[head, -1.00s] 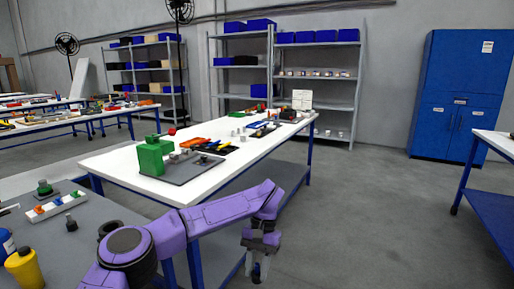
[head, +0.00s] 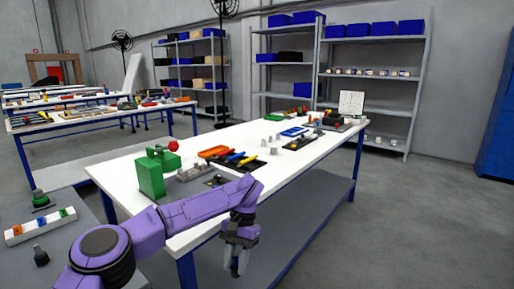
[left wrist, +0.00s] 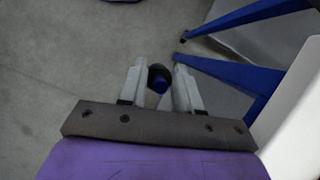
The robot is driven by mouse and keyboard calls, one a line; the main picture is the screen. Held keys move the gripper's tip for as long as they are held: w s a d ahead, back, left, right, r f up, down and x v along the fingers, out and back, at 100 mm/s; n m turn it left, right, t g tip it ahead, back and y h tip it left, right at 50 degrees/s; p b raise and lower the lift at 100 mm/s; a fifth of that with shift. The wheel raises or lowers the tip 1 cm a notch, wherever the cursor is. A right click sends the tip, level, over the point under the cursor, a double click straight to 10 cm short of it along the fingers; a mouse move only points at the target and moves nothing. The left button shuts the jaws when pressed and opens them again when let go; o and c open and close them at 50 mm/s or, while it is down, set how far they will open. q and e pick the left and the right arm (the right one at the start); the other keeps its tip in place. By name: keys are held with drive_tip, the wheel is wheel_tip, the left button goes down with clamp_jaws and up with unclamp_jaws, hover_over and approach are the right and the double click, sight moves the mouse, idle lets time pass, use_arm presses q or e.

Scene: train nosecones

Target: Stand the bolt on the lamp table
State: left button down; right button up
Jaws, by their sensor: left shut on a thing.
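My left gripper (head: 236,258) hangs fingers down beside the near edge of the white-topped table (head: 115,170), over the floor. I cannot tell which table is the lamp table, as no lamp is clear. My right gripper is not in view.
A grey bench at lower left bears a white block with coloured parts (head: 40,228) and a dark bolt-like piece (head: 40,257). Grey floor (head: 400,230) is clear at right.

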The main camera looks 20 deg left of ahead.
use_arm(q)
drive_tip(key=s+a+r+m+t, duration=0.3)
drive_tip(key=a+r+m, duration=0.3)
drive_tip(key=m, duration=0.5)
drive_tip(key=s+a+r+m+t, duration=0.3)
drive_tip(key=s+r+m, duration=0.1)
drive_tip(key=r+m, duration=0.6)
drive_tip(key=s+a+r+m+t, duration=0.3)
drive_tip(key=a+r+m, duration=0.25)
drive_tip(key=m, duration=0.65)
drive_tip(key=w+f, duration=0.3)
drive_tip(key=w, duration=0.1)
drive_tip(key=w+a+f+p, duration=0.1)
drive_tip(key=w+f, duration=0.2)
drive_tip(key=w, duration=0.2)
drive_tip(key=w+f+p, duration=0.1)
drive_tip(key=w+f, duration=0.2)
drive_tip(key=w, duration=0.1)
drive_tip(key=shift+w+a, duration=0.4)
drive_tip(key=shift+f, duration=1.7)
drive_tip(key=c, duration=0.8)
unclamp_jaws()
drive_tip(key=shift+s+r, duration=0.1)
drive_tip(key=shift+r, duration=0.35)
drive_tip(key=v, duration=1.1)
drive_tip(key=shift+s+r, duration=0.15)
